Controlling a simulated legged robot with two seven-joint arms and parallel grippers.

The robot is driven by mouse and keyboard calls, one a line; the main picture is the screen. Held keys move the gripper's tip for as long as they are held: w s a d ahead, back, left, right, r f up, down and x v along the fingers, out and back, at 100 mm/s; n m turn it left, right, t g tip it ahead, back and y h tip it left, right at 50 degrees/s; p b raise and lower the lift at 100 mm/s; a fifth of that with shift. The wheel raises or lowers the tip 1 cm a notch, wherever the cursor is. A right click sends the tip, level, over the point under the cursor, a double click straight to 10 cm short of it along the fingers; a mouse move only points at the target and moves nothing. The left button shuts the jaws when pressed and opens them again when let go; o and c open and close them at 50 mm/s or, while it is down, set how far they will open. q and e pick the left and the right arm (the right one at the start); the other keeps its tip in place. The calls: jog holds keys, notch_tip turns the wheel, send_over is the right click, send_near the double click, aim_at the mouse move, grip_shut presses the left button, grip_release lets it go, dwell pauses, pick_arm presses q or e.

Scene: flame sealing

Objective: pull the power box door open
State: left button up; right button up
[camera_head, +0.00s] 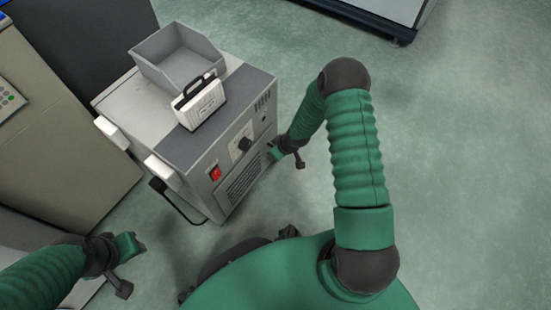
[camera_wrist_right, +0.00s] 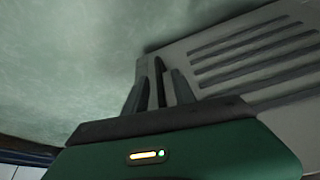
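The power box (camera_head: 205,150) is a grey cabinet with a red switch (camera_head: 215,173), a black knob (camera_head: 245,144) and vent slots on its front; it looks closed. My right gripper (camera_head: 270,153) is at the right part of that front. In the right wrist view, its two dark fingers (camera_wrist_right: 158,90) stand apart, with a slim dark bar (camera_wrist_right: 160,78), apparently a handle, between them at the edge of the slotted grey panel (camera_wrist_right: 235,55). I cannot tell whether they touch it. My left gripper (camera_head: 133,246) is low at the left, away from the box; its fingers are unclear.
A grey open bin (camera_head: 175,58) and a white case with a black handle (camera_head: 200,102) stand on top of the box. A beige cabinet (camera_head: 60,130) stands to the left. The green floor (camera_head: 460,170) is clear at the right.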

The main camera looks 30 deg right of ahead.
jog(key=shift+w+f, duration=0.15)
jog(key=shift+f, duration=0.15)
grip_shut()
dwell(1.3)
